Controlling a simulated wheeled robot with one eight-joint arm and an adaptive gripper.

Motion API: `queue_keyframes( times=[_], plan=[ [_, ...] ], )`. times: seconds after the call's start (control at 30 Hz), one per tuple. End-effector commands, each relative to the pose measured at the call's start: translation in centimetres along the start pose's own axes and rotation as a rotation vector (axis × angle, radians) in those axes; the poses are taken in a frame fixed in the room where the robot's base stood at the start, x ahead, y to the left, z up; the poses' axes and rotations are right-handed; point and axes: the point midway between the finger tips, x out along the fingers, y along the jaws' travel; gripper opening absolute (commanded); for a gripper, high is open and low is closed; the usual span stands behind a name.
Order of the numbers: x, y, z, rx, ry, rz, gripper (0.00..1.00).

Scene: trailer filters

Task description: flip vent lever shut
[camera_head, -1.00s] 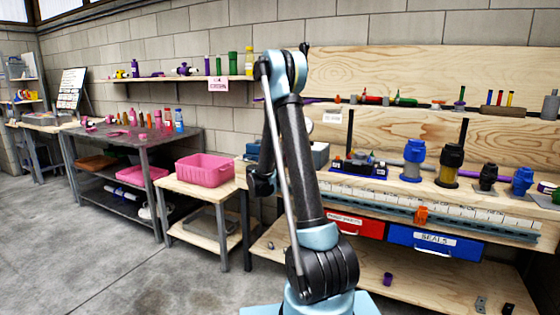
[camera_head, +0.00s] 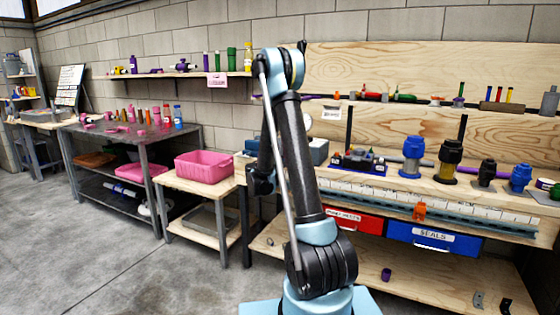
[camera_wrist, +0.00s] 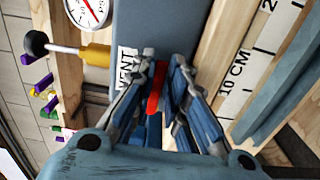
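The red vent lever (camera_wrist: 155,90) shows in the wrist view beside a white label reading VENT (camera_wrist: 125,68) on a blue-grey box (camera_wrist: 165,22). My gripper (camera_wrist: 164,60) is at the lever, with the fingertips close together on either side of it. The left finger overlaps or touches the lever. I cannot tell whether both fingers press on it. In the head view the box (camera_head: 317,150) shows partly behind my arm, and the lever and fingertips are not visible.
A round gauge (camera_wrist: 88,10) and a yellow-handled part with a black knob (camera_wrist: 95,54) are left of the box. A white measuring strip (camera_wrist: 250,65) runs along its right. In the head view, pumps (camera_head: 413,157) stand further right, and a pink tub (camera_head: 203,167) sits left.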

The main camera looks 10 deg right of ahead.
Motion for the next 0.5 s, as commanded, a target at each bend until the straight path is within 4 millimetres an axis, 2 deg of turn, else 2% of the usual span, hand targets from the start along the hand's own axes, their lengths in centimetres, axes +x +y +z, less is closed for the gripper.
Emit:
queue_keyframes(
  times=[0.03,0.07,0.37,0.5],
  plan=[
    [-0.04,-0.12,0.17,0.002,-0.003,-0.002,0.25],
    [-0.04,-0.11,0.16,0.002,-0.002,-0.002,0.32],
    [-0.01,-0.01,0.04,0.0,-0.001,0.0,0.32],
    [-0.59,0.0,-0.02,0.0,0.001,0.0,0.32]
  ],
)
